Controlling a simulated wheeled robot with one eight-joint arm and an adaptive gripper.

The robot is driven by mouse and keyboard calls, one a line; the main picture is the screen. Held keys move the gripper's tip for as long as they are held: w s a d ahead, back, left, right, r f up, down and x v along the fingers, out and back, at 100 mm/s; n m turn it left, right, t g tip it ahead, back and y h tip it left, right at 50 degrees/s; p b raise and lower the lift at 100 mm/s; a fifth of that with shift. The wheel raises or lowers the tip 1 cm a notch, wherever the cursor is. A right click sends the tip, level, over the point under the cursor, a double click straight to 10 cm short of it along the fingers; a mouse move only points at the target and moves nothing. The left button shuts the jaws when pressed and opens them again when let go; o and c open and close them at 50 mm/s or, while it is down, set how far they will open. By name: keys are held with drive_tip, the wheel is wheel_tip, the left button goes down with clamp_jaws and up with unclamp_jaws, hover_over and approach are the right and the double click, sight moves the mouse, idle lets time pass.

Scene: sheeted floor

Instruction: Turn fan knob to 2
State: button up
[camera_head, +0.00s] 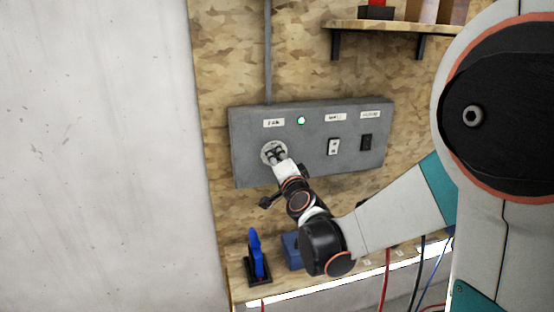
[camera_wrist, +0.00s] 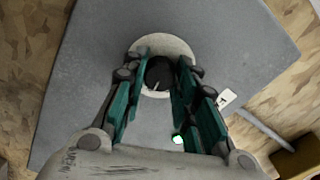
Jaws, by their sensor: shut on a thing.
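The fan knob (camera_wrist: 160,73) is a round black knob with a light pointer line, set on a pale round dial plate (camera_wrist: 166,43). The plate's rim also shows in the head view (camera_head: 264,150), under a label that seems to read FAN (camera_head: 274,123). My gripper (camera_wrist: 158,84) has its two teal-lined fingers on either side of the knob and is shut on it. In the head view my gripper (camera_head: 274,155) reaches the dial from below right and hides most of the knob. The dial's numbers cannot be read.
The grey control panel (camera_head: 315,165) also carries a lit round indicator (camera_head: 301,120), a white switch (camera_head: 333,147) and a black switch (camera_head: 366,142). Below, a blue-handled tool (camera_head: 256,252) and a blue box (camera_head: 291,247) stand on the bench. A shelf (camera_head: 390,27) hangs above.

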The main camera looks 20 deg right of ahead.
drive_tip(key=o, duration=1.1)
drive_tip(key=s, duration=1.2)
drive_tip(key=shift+s, duration=0.15)
